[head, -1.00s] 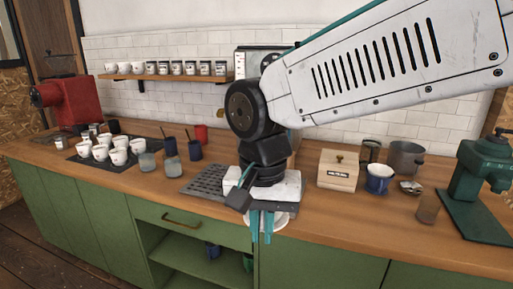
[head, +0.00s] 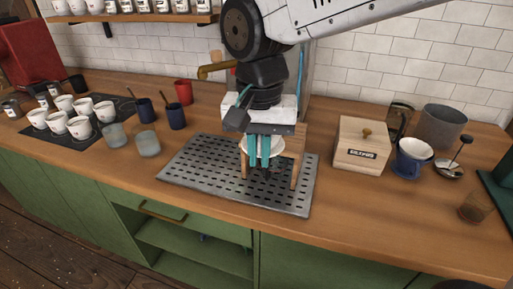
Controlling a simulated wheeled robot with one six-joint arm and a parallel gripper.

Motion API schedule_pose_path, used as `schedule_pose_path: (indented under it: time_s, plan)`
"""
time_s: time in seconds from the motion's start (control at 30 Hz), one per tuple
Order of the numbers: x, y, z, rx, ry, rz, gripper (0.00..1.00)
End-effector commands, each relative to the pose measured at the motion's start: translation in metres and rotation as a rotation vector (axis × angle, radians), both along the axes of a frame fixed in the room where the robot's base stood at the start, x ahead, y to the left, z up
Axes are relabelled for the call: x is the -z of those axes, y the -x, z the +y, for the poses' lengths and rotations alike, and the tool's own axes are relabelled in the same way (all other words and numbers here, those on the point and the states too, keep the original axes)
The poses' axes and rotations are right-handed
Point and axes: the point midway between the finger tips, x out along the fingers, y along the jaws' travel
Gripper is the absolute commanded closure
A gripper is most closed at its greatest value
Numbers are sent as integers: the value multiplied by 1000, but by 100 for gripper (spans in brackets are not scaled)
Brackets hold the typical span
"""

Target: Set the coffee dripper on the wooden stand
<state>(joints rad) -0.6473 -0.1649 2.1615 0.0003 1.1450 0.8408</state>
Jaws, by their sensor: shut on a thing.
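My gripper (head: 258,162) points down over the metal drip tray, its teal fingers shut on the white coffee dripper (head: 278,150). Only parts of the dripper's pale rim and side show around the fingers. The wooden stand (head: 295,174) stands on the tray, with its legs visible left and right of the fingers. The dripper is at the height of the stand's top, between its sides as seen from here. The fingers hide the middle, so I cannot tell whether the dripper touches the stand.
The perforated drip tray (head: 205,168) lies under the stand. A wooden box (head: 361,146), a blue cup-like vessel (head: 413,152) and a metal pot (head: 441,127) stand to the right. Glasses (head: 147,144), dark blue cups (head: 176,117) and several white cups stand left. Counter in front is clear.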

Motion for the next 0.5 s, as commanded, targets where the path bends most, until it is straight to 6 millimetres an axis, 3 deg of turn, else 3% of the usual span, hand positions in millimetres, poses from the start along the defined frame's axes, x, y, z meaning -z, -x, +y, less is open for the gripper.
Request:
schedule_pose_path:
  time_s: [0.5]
  plan:
    - [13, -56, -22, 0, 0, 0, 100]
